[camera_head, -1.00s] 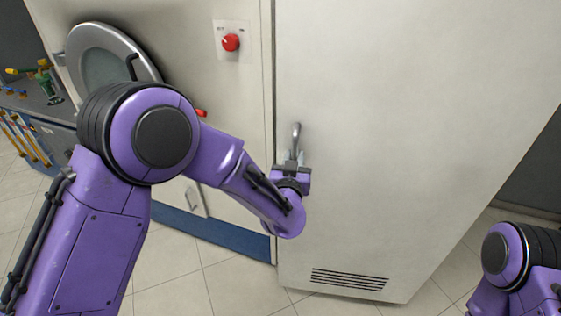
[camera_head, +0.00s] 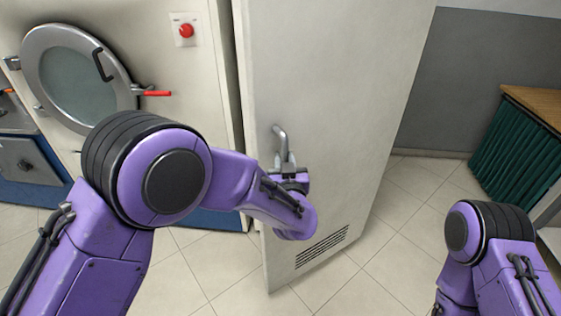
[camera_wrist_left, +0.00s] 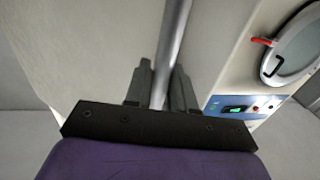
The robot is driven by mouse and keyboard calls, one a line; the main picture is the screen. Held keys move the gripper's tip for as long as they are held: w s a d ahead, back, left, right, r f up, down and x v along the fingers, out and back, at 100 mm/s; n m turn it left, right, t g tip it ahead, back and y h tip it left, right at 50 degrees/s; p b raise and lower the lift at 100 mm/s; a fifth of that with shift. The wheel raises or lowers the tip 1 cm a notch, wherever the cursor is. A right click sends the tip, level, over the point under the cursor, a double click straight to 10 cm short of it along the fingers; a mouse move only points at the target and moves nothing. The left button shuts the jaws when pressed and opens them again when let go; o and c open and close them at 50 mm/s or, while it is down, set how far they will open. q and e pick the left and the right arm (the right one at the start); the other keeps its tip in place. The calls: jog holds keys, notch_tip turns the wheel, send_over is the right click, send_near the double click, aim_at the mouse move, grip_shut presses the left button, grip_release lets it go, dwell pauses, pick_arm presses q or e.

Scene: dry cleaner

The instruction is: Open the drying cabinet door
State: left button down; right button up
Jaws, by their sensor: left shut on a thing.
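The drying cabinet door (camera_head: 330,90) is a tall, pale grey panel with a vent grille near its bottom. In the head view it stands angled out, with a dark gap along its left edge. Its metal bar handle (camera_head: 279,138) is near the left edge. My left gripper (camera_head: 286,164) is shut on the handle's lower part. In the left wrist view, the handle bar (camera_wrist_left: 171,50) runs between the two grey fingers (camera_wrist_left: 160,88). My right arm shows at the lower right of the head view; its gripper is out of view.
A machine with a round glass door (camera_head: 78,80), a red lever (camera_head: 157,93) and a red knob (camera_head: 186,30) stands left of the cabinet door. A wooden-topped table with a green curtain (camera_head: 517,150) is at the right. Tiled floor (camera_head: 400,230) before it is clear.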

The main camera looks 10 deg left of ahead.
aim_at(286, 153)
pick_arm(q)
jog(key=shift+s+d+r, duration=0.1)
jog(key=shift+s+d, duration=0.2)
pick_arm(e)
jog(key=shift+s+d, duration=0.1)
jog(key=shift+s, duration=0.45)
pick_arm(q)
jog(key=c, duration=1.1)
grip_release()
pick_arm(e)
jog(key=shift+w, duration=0.1)
pick_arm(q)
jog(key=shift+w, duration=0.1)
notch_tip(286, 153, up, 3)
jog(key=shift+f+b, duration=0.1)
jog(key=shift+b, duration=0.6)
jog(key=s+d+r+b, duration=0.1)
jog(key=s+r, duration=0.9)
jog(key=s, duration=0.4)
pick_arm(e)
notch_tip(286, 153, down, 3)
jog(key=shift+r, duration=0.2)
pick_arm(q)
jog(key=shift+d, duration=0.15)
